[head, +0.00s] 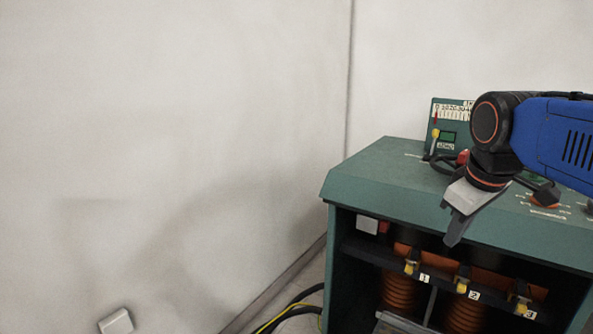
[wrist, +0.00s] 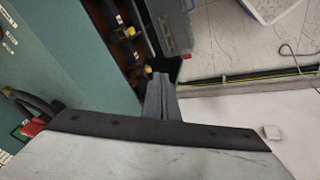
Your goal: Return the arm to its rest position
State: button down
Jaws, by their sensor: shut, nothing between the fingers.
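My gripper (head: 455,228) shows in the head view at the right, pointing down in front of the top front edge of the green transformer cabinet (head: 385,160). Its fingers are together and hold nothing. In the wrist view my gripper (wrist: 158,80) shows as grey closed fingers at the centre, with the green cabinet (wrist: 85,45) to the left. My blue arm reaches in from the right edge of the head view, above the cabinet top.
The open cabinet front holds orange coils (head: 398,290) and terminals numbered 1 to 3. A small green meter panel (head: 450,140) stands at the back of the cabinet top. Black and yellow cables (head: 290,312) lie on the floor. The left side before the white wall is open.

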jog(key=s+a+f+m, duration=0.1)
jog(key=s+f+m, duration=0.2)
jog(key=s+f, duration=0.3)
jog(key=s+a+f+m, duration=0.1)
jog(key=s+f+m, duration=0.1)
jog(key=s+f, duration=0.4)
notch_tip(320, 180, down, 4)
jog(key=shift+f+m+t+y, duration=0.25)
jog(key=shift+m+t+y, duration=0.05)
jog(key=shift+m, duration=0.1)
jog(key=shift+a, duration=0.1)
